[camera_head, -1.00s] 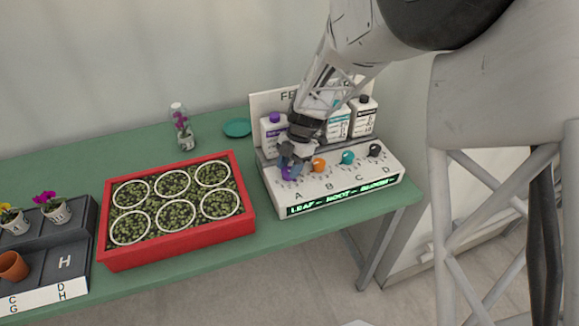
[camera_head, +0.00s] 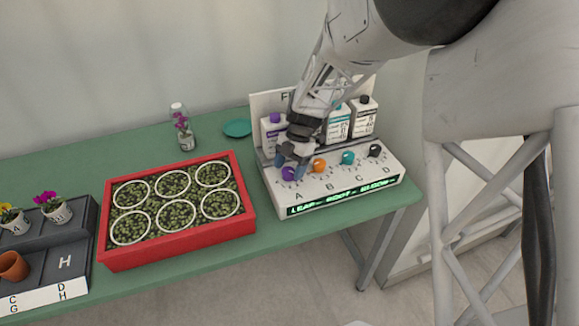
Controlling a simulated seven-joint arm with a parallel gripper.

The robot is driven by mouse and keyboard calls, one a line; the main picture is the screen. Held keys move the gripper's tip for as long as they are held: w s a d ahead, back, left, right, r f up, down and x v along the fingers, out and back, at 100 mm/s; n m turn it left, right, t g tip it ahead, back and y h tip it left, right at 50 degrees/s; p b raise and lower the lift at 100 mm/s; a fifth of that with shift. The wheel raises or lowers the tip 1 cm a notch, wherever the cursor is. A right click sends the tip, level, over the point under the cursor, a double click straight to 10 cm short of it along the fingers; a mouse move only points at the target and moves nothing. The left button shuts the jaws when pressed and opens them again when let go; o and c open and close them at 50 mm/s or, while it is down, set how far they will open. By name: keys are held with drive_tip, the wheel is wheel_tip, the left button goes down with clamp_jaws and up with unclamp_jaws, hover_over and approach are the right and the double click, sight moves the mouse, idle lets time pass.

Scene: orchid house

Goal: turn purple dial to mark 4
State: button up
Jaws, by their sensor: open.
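The purple dial (camera_head: 289,174) is the leftmost of the knobs on the white control box (camera_head: 335,189), above the letter A. My gripper (camera_head: 291,165) is open just above and behind it, with its fingertips close to the dial. I cannot tell whether the fingers touch it. The dial's mark numbers are too small to read, and its pointer direction cannot be made out.
An orange knob (camera_head: 319,165), a teal knob (camera_head: 347,158) and a black knob (camera_head: 375,150) sit to the right. White bottles (camera_head: 363,117) stand behind. A red planter (camera_head: 180,245) is to the left. A teal saucer (camera_head: 237,128) lies behind it on the green table (camera_head: 80,172).

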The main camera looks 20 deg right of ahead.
sight(287, 174)
drive_tip(key=v, duration=0.7)
drive_tip(key=shift+r, duration=0.35)
idle(0.5)
drive_tip(key=s+h, duration=0.1)
drive_tip(key=a+f+h, duration=0.1)
drive_tip(key=h, duration=0.1)
drive_tip(key=shift+s+a, duration=0.1)
drive_tip(key=shift+s, duration=0.25)
drive_tip(key=shift+s+a+m+t+h, duration=0.3)
drive_tip(key=shift+s+a+t+h, duration=0.2)
drive_tip(key=shift+h, duration=0.5)
drive_tip(key=shift+s+a+r+t+h, duration=0.2)
drive_tip(key=shift+a+t+h, duration=0.55)
drive_tip(key=shift+h, duration=0.15)
drive_tip(key=shift+s+a+r+t+h, duration=0.15)
drive_tip(key=shift+a+t+h, duration=0.15)
drive_tip(key=shift+a+t, duration=0.3)
drive_tip(key=shift+a+r+t+h, duration=0.15)
drive_tip(key=shift+a+t+h, duration=0.15)
drive_tip(key=shift+a+t, duration=0.25)
drive_tip(key=shift+f, duration=0.1)
drive_tip(key=shift+x, duration=3.8)
